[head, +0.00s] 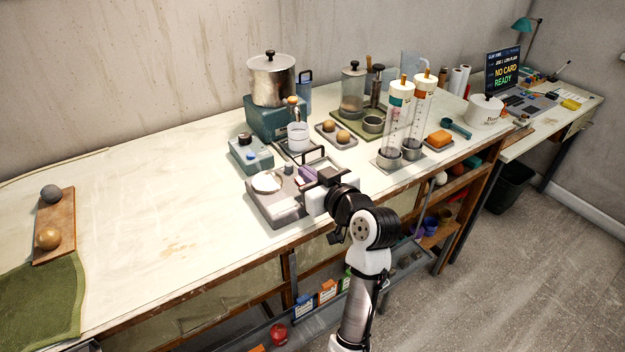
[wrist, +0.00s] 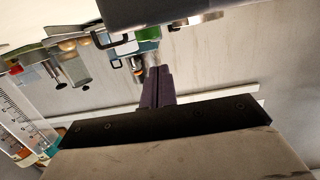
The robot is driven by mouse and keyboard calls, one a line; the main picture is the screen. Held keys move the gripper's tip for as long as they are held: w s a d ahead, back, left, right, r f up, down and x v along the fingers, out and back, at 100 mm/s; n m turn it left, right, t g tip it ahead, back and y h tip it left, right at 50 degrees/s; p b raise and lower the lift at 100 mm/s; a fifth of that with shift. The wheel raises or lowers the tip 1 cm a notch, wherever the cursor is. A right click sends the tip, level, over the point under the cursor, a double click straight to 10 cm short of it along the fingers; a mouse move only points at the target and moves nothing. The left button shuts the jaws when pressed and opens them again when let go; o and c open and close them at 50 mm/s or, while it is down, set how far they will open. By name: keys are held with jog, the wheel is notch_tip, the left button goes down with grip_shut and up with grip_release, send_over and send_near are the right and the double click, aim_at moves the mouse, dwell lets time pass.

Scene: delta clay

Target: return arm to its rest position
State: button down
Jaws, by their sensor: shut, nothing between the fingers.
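My gripper (head: 304,174) is above the front part of the long workbench, over or beside a grey metal tray (head: 262,205). Its dark purple fingers are together with nothing between them. They also show shut in the wrist view (wrist: 157,82), pointing toward the wall and the things on the bench. My white and black arm reaches up from the lower edge of the head view and is bent over the bench's front edge. I cannot tell whether the gripper touches the tray.
A blue-grey box (head: 250,154), a steel pot (head: 271,80), and tall clear cylinders (head: 394,125) stand close around the gripper. A wooden board (head: 49,230) with two balls lies at left. The bench (head: 150,230) between is clear. A shelf (head: 330,300) hangs below the front edge.

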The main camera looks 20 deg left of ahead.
jog(key=f+b+v, duration=0.1)
jog(key=b+v, duration=0.2)
jog(key=v, duration=0.6)
jog(key=shift+s+d+r, duration=0.25)
jog(key=shift+s+d, duration=0.1)
jog(key=shift+d, duration=0.05)
